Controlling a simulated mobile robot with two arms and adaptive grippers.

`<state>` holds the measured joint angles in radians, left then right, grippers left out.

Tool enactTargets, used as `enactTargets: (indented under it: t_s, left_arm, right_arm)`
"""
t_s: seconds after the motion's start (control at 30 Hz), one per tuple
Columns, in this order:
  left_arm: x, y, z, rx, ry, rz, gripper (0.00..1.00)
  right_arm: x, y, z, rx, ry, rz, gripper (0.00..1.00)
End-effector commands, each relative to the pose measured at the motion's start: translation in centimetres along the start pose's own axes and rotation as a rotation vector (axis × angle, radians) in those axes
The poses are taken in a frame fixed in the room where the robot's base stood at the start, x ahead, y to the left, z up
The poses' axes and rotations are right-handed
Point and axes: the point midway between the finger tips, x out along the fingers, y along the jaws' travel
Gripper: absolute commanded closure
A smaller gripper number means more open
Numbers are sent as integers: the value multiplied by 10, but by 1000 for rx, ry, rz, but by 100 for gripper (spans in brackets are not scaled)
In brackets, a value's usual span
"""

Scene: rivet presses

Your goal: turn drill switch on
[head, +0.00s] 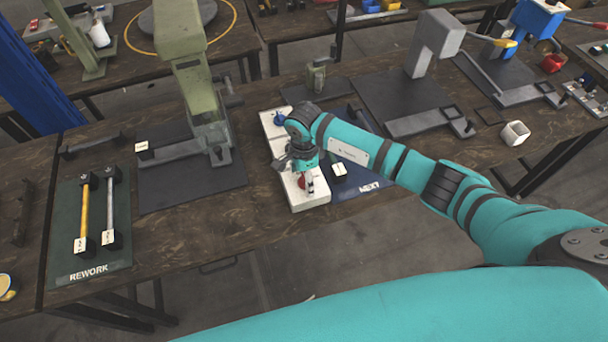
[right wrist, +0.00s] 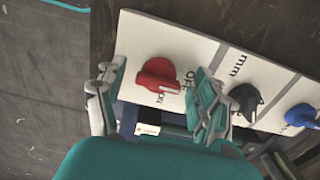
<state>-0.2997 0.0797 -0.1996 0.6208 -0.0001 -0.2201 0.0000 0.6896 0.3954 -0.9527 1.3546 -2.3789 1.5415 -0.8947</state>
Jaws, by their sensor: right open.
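The drill switch is a red rotary knob (right wrist: 157,78) on a long white panel (right wrist: 195,45), with OFF and ON printed beside it. I cannot tell clearly which mark it points at. In the head view the red knob (head: 301,183) shows partly behind my right gripper (head: 300,172), near the front end of the white panel (head: 308,201). My right gripper (right wrist: 160,75) is open, with one finger on each side of the red knob in the right wrist view. I see no clear contact with it. My left gripper is not in view.
A black knob (right wrist: 245,99) marked mm and a blue knob (right wrist: 301,116) sit farther along the panel. A green press (head: 187,70) stands left of it. A blue NEXT mat (head: 352,197) lies to its right. A REWORK mat (head: 70,250) with two tools lies far left.

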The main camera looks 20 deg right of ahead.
Motion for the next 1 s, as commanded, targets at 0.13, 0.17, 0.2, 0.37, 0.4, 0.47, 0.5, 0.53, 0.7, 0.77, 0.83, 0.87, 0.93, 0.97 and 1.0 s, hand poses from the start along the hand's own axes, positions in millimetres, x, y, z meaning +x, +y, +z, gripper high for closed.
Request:
enactTargets:
  t_s: [0.13, 0.17, 0.2, 0.37, 0.4, 0.47, 0.5, 0.53, 0.7, 0.77, 0.83, 0.87, 0.93, 0.97, 1.0]
  left_arm:
    - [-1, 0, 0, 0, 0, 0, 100]
    - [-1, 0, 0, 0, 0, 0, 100]
    - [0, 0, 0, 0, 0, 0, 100]
    - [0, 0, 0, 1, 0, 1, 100]
    - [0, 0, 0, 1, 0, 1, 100]
    - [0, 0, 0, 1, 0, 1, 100]
    - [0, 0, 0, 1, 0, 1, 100]
    - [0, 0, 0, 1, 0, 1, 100]
    - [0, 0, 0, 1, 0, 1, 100]
    - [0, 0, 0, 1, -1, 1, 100]
    - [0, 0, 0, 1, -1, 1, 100]
    - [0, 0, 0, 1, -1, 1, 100]
    - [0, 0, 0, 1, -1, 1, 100]
    - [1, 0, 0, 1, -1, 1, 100]
    - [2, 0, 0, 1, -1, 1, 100]
  right_arm:
    - [4, 0, 0, 0, 0, -1, 31]
    - [4, 0, 0, 0, 0, -1, 31]
    - [4, 0, 0, 0, 0, -1, 31]
    - [4, 0, 0, 0, 0, 0, 37]
    - [3, 0, 0, 0, 0, 0, 43]
    - [3, 0, 0, 0, 0, 0, 50]
    - [3, 0, 0, 0, 0, 0, 56]
    - [3, 0, 0, 0, 0, 0, 60]
    - [3, 0, 0, 0, 0, 0, 82]
    - [3, 0, 0, 0, 0, 0, 87]
    - [3, 0, 0, 1, 0, -1, 88]
    - [3, 0, 0, 3, 0, -1, 88]
    - [3, 0, 0, 10, 0, -1, 88]
    - [3, 0, 0, 15, 0, -1, 88]
    - [4, 0, 0, 24, 0, -1, 88]
